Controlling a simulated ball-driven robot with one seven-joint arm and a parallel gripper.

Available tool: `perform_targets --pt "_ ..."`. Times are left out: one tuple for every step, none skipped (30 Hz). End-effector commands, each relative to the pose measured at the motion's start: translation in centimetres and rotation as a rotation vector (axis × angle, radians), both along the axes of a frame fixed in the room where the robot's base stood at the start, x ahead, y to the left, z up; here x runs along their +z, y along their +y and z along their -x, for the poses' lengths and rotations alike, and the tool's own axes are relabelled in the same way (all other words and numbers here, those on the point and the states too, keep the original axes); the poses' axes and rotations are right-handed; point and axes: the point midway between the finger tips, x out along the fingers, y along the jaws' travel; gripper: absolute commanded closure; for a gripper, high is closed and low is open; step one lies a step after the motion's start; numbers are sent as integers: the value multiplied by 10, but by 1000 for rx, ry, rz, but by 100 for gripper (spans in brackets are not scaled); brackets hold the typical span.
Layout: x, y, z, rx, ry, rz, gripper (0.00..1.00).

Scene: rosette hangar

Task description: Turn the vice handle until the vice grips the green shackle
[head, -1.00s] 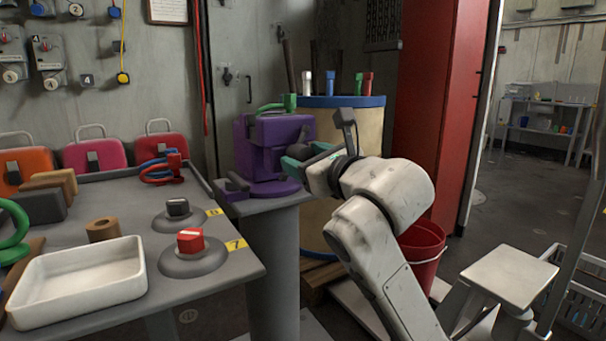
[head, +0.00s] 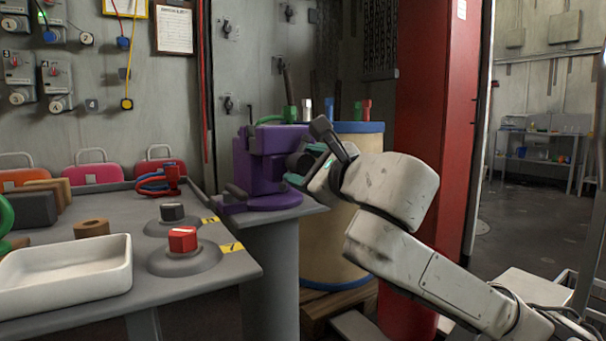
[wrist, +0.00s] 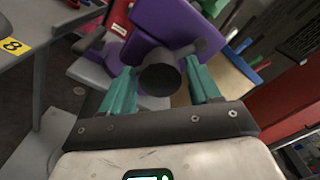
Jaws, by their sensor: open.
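The purple vice (head: 262,165) stands on a grey pedestal beside the bench. The green shackle (head: 268,119) is at the vice's top; whether the jaws touch it I cannot tell. The dark grey vice handle (head: 303,160) faces my gripper (head: 299,176), which partly hides it. In the wrist view, the handle's round end (wrist: 158,79) lies between the two teal fingers of my gripper (wrist: 163,88), and a grey bar runs from it to the upper right. The fingers are apart, with visible gaps beside the round end.
The grey bench (head: 215,275) on the left carries a white tray (head: 70,268), a red knob (head: 183,239) and a black knob (head: 172,211). A blue-rimmed drum (head: 345,240) stands behind my arm. A red column (head: 430,110) rises to its right.

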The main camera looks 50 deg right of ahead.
Motion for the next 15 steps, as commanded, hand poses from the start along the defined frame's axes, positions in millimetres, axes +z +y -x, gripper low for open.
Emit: perform_targets --pt "0 -1 0 -2 6 29 38" --pt "0 0 0 -2 11 46 38" --pt "0 -1 1 -3 17 66 38" --pt "0 -1 1 -3 22 81 38" --pt "-1 -1 0 -3 27 96 38" --pt "0 -1 0 -3 33 119 38" --pt "0 -1 0 -3 37 134 38" --pt "1 -1 1 -3 41 151 38" --pt "0 0 0 -3 48 171 38" --pt "0 -1 0 -2 53 188 38" --pt "0 -1 1 -3 58 203 38" --pt "0 -1 0 -3 65 225 38" --pt "1 -1 0 -3 69 241 38" --pt "1 -1 0 -3 73 258 38" --pt "1 -1 0 -3 80 281 38"
